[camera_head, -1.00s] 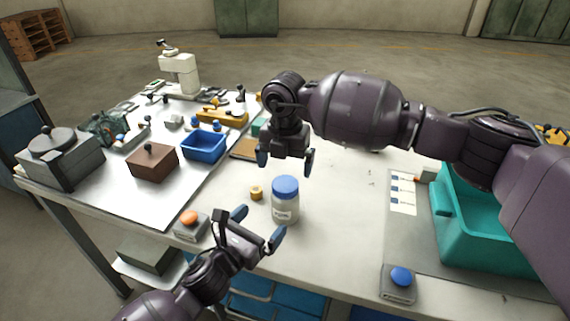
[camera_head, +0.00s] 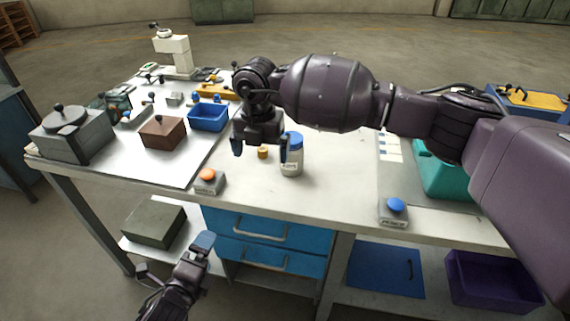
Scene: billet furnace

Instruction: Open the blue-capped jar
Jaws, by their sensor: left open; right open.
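The jar (camera_head: 291,162) is white with a blue cap (camera_head: 295,140) and stands upright on the white tabletop, its cap on. My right gripper (camera_head: 260,149) points down just left of the jar, open and empty. Its right finger overlaps the left edge of the cap in the picture; I cannot tell if they touch. My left gripper (camera_head: 176,260) is open and empty, low in front of the table and well away from the jar.
A small yellow-brown piece (camera_head: 263,152) lies left of the jar. An orange-button box (camera_head: 208,181) and a blue-button box (camera_head: 394,211) sit near the front edge. A teal bin (camera_head: 440,175) is at right, partly behind my arm. Tabletop in front of the jar is clear.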

